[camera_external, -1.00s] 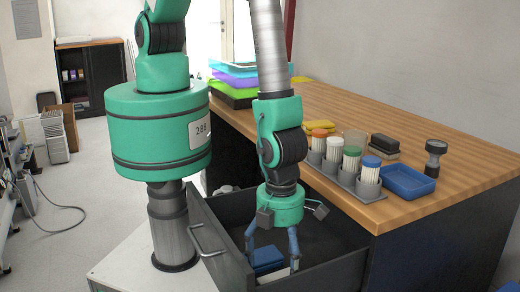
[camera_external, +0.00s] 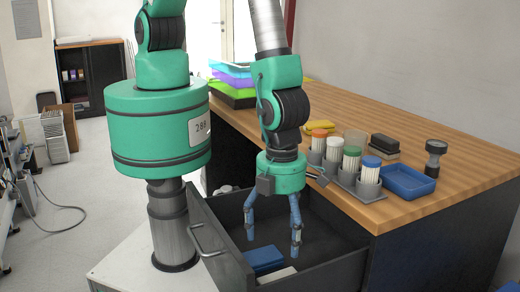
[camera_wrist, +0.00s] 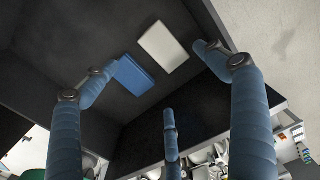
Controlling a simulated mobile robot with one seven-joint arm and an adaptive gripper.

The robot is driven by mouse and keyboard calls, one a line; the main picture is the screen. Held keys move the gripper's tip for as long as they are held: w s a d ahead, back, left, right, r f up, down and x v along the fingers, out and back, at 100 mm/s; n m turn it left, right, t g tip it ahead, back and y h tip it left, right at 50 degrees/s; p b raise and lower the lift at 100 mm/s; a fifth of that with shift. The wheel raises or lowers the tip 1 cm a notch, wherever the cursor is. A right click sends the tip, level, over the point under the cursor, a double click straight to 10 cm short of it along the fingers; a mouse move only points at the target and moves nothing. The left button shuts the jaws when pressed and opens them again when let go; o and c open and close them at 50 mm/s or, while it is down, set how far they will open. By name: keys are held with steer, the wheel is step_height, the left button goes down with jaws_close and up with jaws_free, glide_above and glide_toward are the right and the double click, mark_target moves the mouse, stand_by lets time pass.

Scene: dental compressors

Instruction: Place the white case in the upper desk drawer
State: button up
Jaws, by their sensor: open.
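The upper desk drawer (camera_external: 338,272) is pulled open below the wooden desk top. The white case (camera_external: 278,274) lies flat on its floor near the front corner, partly hidden by the drawer wall in the external view. In the wrist view the whole white case (camera_wrist: 163,48) shows, beside a blue case and apart from my fingers. My gripper (camera_external: 272,246) points down over the drawer with its blue fingers spread. It is open and empty, above the cases.
A blue case (camera_external: 264,259) lies next to the white case in the drawer. White items (camera_external: 224,190) stand at the drawer's back end. On the desk are a holder with several colour-capped containers (camera_external: 346,160), a blue tray (camera_external: 406,182) and a dark stamp-like object (camera_external: 435,158).

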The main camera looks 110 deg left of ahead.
stand_by(0.3)
steer(key=w+a+r+n+t, duration=0.1)
steer(key=a+r+n, duration=0.35)
steer(key=r, duration=0.75)
steer(key=w+a+r+n+t, duration=0.1)
steer(key=a+r+n, duration=0.4)
steer(key=r, duration=0.6)
steer(key=w+a+r+n, duration=0.1)
steer(key=a+r+n, duration=0.2)
steer(key=a+r, duration=0.65)
steer(key=s+a+r+n+t, duration=0.1)
steer(key=s+a+r+n, duration=0.3)
steer(key=r, duration=0.4)
steer(key=s+a+r+n+t, duration=0.1)
steer(key=s+a+r+n, duration=0.2)
steer(key=s+r, duration=0.35)
steer(key=s+a+r+n+t, duration=0.1)
steer(key=s+a+r+n, duration=0.6)
steer(key=s, duration=0.4)
steer(key=shift+s+a+r+t, duration=0.15)
steer(key=shift+s+r+t, duration=0.05)
steer(key=shift+s+t, duration=0.1)
steer(key=shift+w, duration=0.1)
